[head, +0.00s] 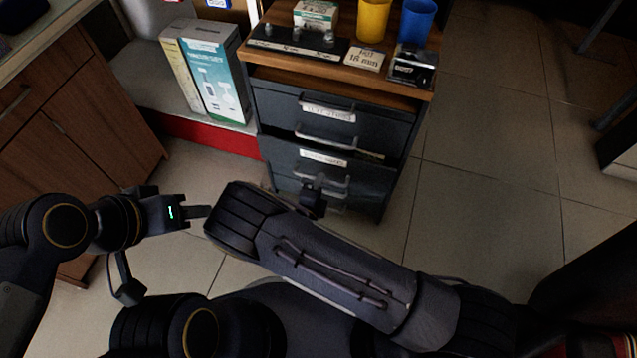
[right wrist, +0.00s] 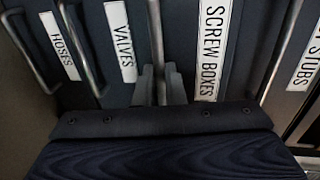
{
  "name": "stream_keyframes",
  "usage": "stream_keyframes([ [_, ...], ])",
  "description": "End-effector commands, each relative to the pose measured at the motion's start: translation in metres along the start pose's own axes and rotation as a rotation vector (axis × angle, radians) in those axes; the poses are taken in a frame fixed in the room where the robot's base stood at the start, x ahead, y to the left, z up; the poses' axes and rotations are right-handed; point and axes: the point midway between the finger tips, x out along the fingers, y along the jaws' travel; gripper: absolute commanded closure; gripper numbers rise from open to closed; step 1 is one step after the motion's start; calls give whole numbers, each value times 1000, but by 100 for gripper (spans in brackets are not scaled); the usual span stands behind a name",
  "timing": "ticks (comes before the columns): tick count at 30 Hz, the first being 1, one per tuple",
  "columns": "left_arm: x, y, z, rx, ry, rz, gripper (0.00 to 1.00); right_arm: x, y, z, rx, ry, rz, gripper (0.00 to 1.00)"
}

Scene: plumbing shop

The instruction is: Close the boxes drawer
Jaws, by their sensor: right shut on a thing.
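The grey drawer cabinet (head: 388,122) stands ahead, with stacked labelled drawers. The screw boxes drawer (head: 362,170) is the second from the top. It appears to stand a little way out, with a narrow gap above its front. Its label (right wrist: 211,50) is clear in the right wrist view. My right gripper (head: 313,196) is at this drawer's front; in the right wrist view its fingers (right wrist: 160,88) are shut around the bar handle (right wrist: 155,35) between the valves and screw boxes labels. My left gripper (head: 200,212) is away from the cabinet, its opening unclear from this side.
The cabinet's wooden top (head: 283,68) carries a yellow cup (head: 373,20), a blue cup (head: 416,22) and small boxes. A white and teal carton (head: 217,80) stands to the left. Wooden cupboards (head: 75,140) are at far left.

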Motion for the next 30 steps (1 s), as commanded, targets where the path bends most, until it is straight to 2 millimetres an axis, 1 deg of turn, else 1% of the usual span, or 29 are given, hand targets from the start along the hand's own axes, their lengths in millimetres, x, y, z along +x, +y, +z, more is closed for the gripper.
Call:
stream_keyframes([
  [7, 3, -1, 2, 0, 0, 0, 64, 37, -7, 0, 2, 2, -2, 100],
  [9, 3, -1, 2, 0, 0, 0, 64, 41, -8, 0, 0, 1, -2, 100],
  [15, 3, -1, 2, 0, 0, 0, 64, 42, -9, 0, 0, 0, -4, 100],
  [16, 3, -1, 2, 0, 0, 0, 64, 42, -10, 0, 0, 0, -4, 89],
  [18, 3, -1, 2, 0, 0, 0, 64, 42, -10, 0, 0, 1, -5, 80],
  [21, 3, -1, 2, 0, 0, 0, 64, 41, -9, 0, 0, 0, -4, 69],
  [30, 1, -1, 1, 0, 0, 0, 64, 37, -9, 0, -1, -1, -1, 69],
])
